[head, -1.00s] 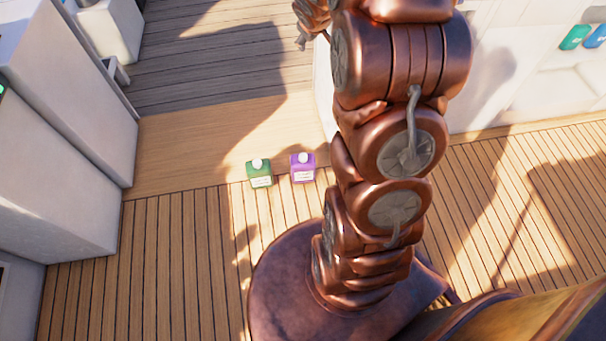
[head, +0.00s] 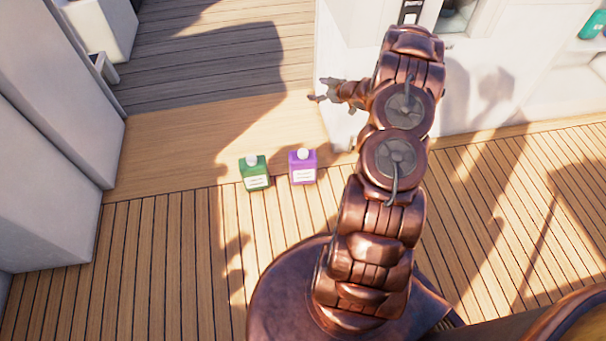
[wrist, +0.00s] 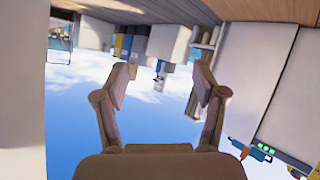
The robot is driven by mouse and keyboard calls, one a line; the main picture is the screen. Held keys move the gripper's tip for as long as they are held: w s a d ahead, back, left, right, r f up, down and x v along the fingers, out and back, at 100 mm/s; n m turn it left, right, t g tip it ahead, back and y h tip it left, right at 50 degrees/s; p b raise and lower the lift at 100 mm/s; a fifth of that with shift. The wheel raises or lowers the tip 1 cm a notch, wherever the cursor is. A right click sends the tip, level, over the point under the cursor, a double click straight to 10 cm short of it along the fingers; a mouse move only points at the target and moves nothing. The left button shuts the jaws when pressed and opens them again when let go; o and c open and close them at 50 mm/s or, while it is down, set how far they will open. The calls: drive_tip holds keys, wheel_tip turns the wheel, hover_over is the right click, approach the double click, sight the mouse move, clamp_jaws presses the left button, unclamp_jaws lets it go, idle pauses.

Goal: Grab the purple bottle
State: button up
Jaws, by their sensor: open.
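The purple bottle (head: 303,168) stands upright on the wooden deck in the head view, with a white cap and a pale label. A green bottle (head: 254,174) with a white cap stands just left of it, apart from it. My gripper (head: 318,90) is above and slightly right of the purple bottle in the picture, held in the air and pointing left. In the wrist view my gripper (wrist: 160,88) is open, with nothing between its fingers. Neither bottle can be made out in the wrist view.
White cabinets (head: 45,170) stand along the left. A white wall (head: 335,60) rises behind my arm. A teal container (head: 592,25) sits at the top right. The deck left of and in front of the bottles is clear.

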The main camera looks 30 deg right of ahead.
drive_tip(key=s+a+f+t+y+b, duration=0.1)
drive_tip(key=s+f+y+b, duration=0.15)
drive_tip(key=f, duration=0.45)
drive_tip(key=s+a+f+y+b, duration=0.2)
drive_tip(key=s+f+b, duration=0.15)
drive_tip(key=f, duration=0.35)
drive_tip(key=t+y+b, duration=0.2)
drive_tip(key=y+b, duration=0.1)
drive_tip(key=b, duration=0.1)
approach(308, 154)
drive_tip(key=shift+n, duration=0.4)
drive_tip(key=x, duration=0.4)
drive_tip(key=shift+w+r, duration=0.1)
drive_tip(key=shift+w, duration=0.15)
drive_tip(key=shift+s+a, duration=0.2)
drive_tip(key=b+x, duration=0.1)
drive_tip(key=x, duration=0.1)
drive_tip(key=b+x, duration=0.1)
drive_tip(key=x, duration=0.1)
drive_tip(key=b+x, duration=0.1)
drive_tip(key=x, duration=0.1)
drive_tip(key=shift+w+a+f, duration=0.25)
drive_tip(key=shift+w+a, duration=0.05)
drive_tip(key=shift+w+a+r, duration=0.15)
drive_tip(key=shift+w+a, duration=0.05)
drive_tip(key=shift+w, duration=0.2)
drive_tip(key=shift+c, duration=0.4)
clamp_jaws()
